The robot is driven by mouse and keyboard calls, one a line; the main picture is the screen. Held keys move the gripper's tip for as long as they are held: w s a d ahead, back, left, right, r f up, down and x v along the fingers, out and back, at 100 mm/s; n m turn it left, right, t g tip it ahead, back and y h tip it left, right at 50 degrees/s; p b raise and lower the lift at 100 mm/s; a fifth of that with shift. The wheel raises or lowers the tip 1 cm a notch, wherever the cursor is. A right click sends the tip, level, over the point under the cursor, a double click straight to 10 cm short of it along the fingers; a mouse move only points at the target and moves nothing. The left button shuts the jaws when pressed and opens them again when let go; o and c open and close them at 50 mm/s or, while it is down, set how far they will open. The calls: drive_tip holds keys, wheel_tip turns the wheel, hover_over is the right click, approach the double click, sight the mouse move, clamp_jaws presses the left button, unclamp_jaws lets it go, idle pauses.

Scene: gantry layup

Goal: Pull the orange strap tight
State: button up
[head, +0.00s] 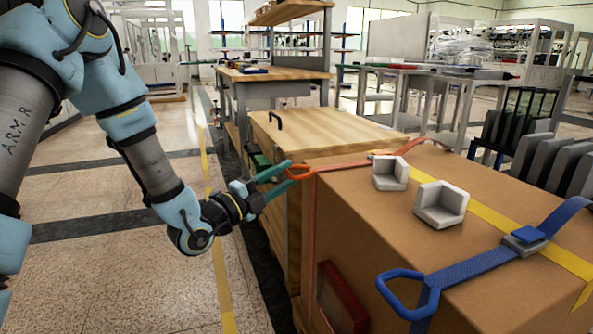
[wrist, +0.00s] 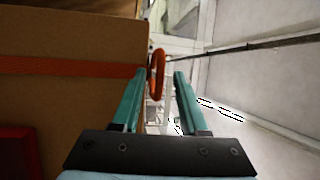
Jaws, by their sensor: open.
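An orange strap (head: 345,164) lies across the top of a large brown box, and its orange pull loop (head: 301,172) sticks out past the box's left edge. My gripper (head: 289,174) is open, its teal fingers pointing at the loop from the left. In the wrist view my gripper (wrist: 162,84) has the loop (wrist: 157,72) in line with the gap between its fingertips, closer to the left finger. The fingers are not closed on it; how deep it sits between them is hard to tell. The strap (wrist: 65,68) also shows as an orange band in the wrist view.
The brown box (head: 370,225) also carries a blue strap (head: 470,268) with a blue handle, a yellow band (head: 490,215), two pale corner pieces (head: 440,205) and a red panel (head: 341,297). A wooden cabinet (head: 325,132) stands behind. Open floor (head: 110,240) lies left.

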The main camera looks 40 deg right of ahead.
sight(298, 167)
drive_tip(key=d, duration=0.4)
drive_tip(key=shift+d+r, duration=0.3)
drive_tip(key=shift+r, duration=0.1)
clamp_jaws()
drive_tip(key=shift+r, duration=0.15)
